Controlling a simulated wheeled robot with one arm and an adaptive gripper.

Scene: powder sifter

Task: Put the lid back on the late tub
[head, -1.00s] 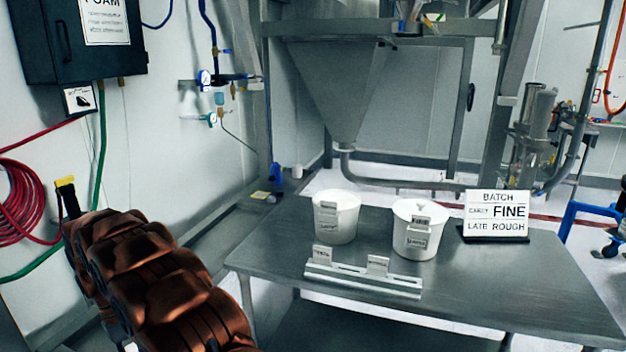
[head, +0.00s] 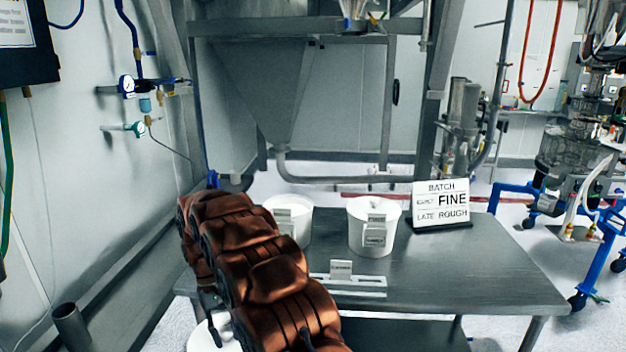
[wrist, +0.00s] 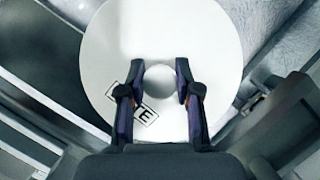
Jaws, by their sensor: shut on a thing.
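My gripper (wrist: 158,92) is shut on the knob of a white round lid (wrist: 210,40), which fills the middle of the wrist view. A small label on the lid is partly covered by a finger; an E shows. Two white tubs stand upright on the table: a left tub (head: 298,222), partly behind my arm, and a right tub (head: 358,236) with white contents showing. Their labels are too small to read.
A sign (head: 441,204) reading BATCH, FINE, LATE ROUGH stands right of the tubs. A low rack (head: 365,286) with a small card lies in front of them. The grey table (head: 480,270) is clear at right. A steel hopper stands behind.

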